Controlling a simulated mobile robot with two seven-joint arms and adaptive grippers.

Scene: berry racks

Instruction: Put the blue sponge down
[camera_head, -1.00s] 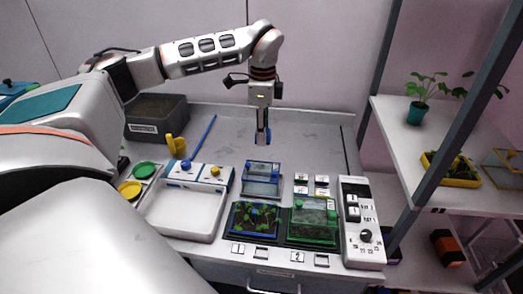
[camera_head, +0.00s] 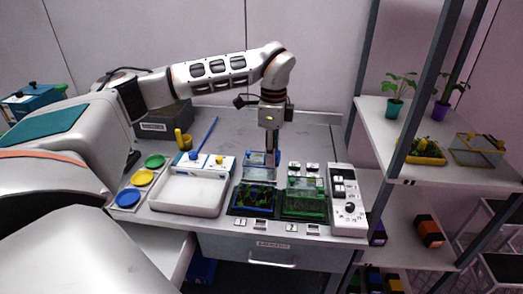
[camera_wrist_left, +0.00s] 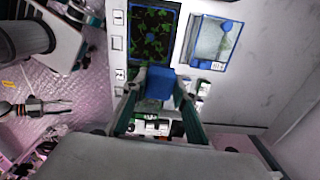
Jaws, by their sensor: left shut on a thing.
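In the left wrist view my left gripper (camera_wrist_left: 160,105) is shut on the blue sponge (camera_wrist_left: 185,90), a small blue block. The sponge hardly shows in the head view against the blue box. I cannot tell whether it touches anything beneath. The clear box (camera_wrist_left: 214,42) with a blue knob also shows in the wrist view. My right gripper seems to show at the wrist view's left edge (camera_wrist_left: 30,106), small and unclear.
A white tray (camera_head: 187,193) lies left, a control panel (camera_head: 347,202) right. A shelf rack (camera_head: 408,205) stands farther right. The bench behind the gripper is clear.

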